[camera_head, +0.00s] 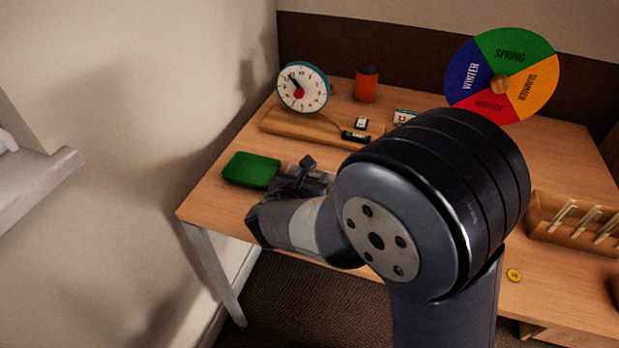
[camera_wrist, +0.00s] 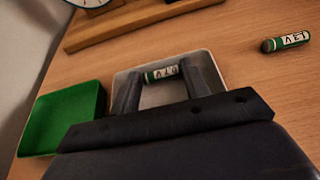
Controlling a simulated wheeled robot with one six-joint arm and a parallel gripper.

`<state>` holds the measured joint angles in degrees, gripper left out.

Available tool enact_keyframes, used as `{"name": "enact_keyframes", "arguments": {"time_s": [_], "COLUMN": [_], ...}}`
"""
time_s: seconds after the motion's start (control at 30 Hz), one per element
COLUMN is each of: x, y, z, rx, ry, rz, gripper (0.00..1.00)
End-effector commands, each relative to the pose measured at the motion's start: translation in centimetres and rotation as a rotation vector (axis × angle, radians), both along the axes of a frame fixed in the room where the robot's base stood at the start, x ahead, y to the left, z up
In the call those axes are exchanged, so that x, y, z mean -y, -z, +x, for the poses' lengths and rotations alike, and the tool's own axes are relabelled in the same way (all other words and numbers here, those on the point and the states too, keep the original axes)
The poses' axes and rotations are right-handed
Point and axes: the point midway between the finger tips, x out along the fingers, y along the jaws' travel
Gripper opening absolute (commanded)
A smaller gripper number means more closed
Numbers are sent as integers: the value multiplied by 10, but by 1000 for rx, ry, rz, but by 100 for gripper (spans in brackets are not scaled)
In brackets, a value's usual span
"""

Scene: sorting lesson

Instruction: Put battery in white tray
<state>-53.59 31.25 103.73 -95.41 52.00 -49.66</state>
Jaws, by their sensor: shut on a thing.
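My gripper (camera_wrist: 162,78) is shut on a green and white battery (camera_wrist: 160,74), which lies crosswise between the fingertips. The held battery is over the white tray (camera_wrist: 217,77) in the wrist view; I cannot tell whether it touches the tray floor. The fingers and gripper body hide much of the tray. A second green and white battery (camera_wrist: 286,42) lies on the table to the right, apart from the tray. In the head view my gripper (camera_head: 304,168) is right of the green tray, and my arm hides the held battery.
A green tray (camera_head: 252,170) sits just left; it also shows in the wrist view (camera_wrist: 62,118). Behind are a wooden board (camera_head: 290,124), a clock (camera_head: 302,88) and an orange cup (camera_head: 367,83). A season wheel (camera_head: 530,84) and wooden rack (camera_head: 545,222) are farther right.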

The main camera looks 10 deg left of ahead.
Motion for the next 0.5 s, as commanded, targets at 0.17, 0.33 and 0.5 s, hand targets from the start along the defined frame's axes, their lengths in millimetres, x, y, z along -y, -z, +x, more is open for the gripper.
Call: {"name": "enact_keyframes", "arguments": {"time_s": [0.17, 0.33, 0.5], "x": [0, 0, 0], "y": [4, 3, 3], "z": [0, 0, 0], "rx": [0, 0, 0], "ry": [0, 0, 0], "rz": [0, 0, 0], "gripper": [45, 59, 66]}}
